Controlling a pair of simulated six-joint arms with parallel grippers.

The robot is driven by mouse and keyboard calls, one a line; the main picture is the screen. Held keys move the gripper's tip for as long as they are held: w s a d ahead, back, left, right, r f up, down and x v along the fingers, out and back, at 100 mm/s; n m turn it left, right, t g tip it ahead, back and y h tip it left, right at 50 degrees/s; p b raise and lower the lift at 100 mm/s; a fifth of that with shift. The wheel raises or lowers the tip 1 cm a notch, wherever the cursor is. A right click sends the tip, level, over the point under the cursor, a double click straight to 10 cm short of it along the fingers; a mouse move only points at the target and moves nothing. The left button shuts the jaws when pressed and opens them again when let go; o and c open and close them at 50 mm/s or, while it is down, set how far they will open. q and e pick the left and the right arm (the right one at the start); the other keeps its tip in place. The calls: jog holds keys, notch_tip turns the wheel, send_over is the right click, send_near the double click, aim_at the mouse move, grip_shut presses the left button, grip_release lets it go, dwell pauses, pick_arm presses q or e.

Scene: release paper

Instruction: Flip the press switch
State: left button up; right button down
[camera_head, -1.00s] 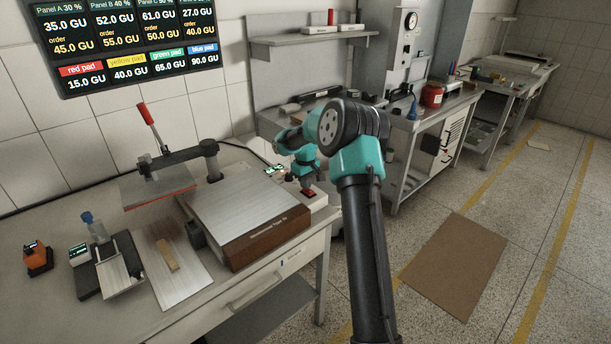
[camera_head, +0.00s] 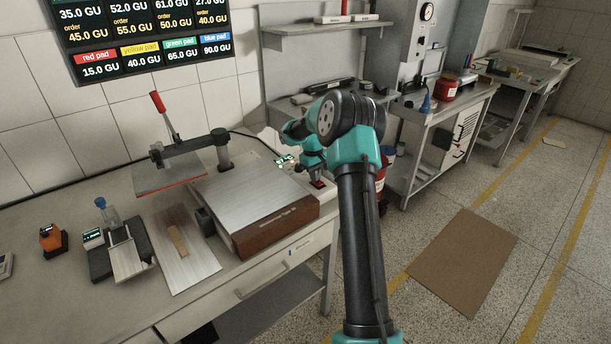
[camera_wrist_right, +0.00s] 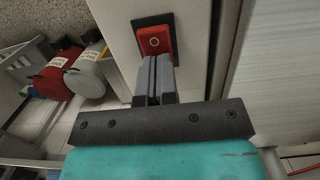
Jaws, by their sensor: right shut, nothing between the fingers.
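The press switch (camera_wrist_right: 155,40) is a red rocker with a circle mark, in a dark frame on a white housing. In the head view the red switch (camera_head: 318,184) shows at the right end of the press, small and partly hidden by my right arm. My right gripper (camera_wrist_right: 155,62) is shut and empty. Its fingertips overlap the near end of the switch in the wrist view; whether they touch it I cannot tell. In the head view my right gripper (camera_head: 312,171) is small and close to the switch. My left gripper is not in view.
The press has a brown-sided bed (camera_head: 275,224) with a metal top and a raised plate with a red-handled lever (camera_head: 165,110). A metal board (camera_head: 180,250), a scale (camera_head: 122,252) and an orange device (camera_head: 52,240) stand to the left. Red and white containers (camera_wrist_right: 62,72) sit beyond the housing.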

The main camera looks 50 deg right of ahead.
jog(key=shift+a+f, duration=0.2)
jog(key=shift+f, duration=0.5)
jog(key=shift+s, duration=0.1)
jog(key=shift+s+a+r, duration=0.2)
jog(key=shift+s+r, duration=0.05)
jog(key=shift+s, duration=0.25)
jog(key=shift+s+d, duration=0.1)
jog(key=shift+d+r, duration=0.1)
jog(key=shift+r, duration=0.5)
notch_tip(320, 180, up, 14)
jog(key=w, duration=0.2)
jog(key=shift+w+d, duration=0.15)
jog(key=shift+f, duration=0.15)
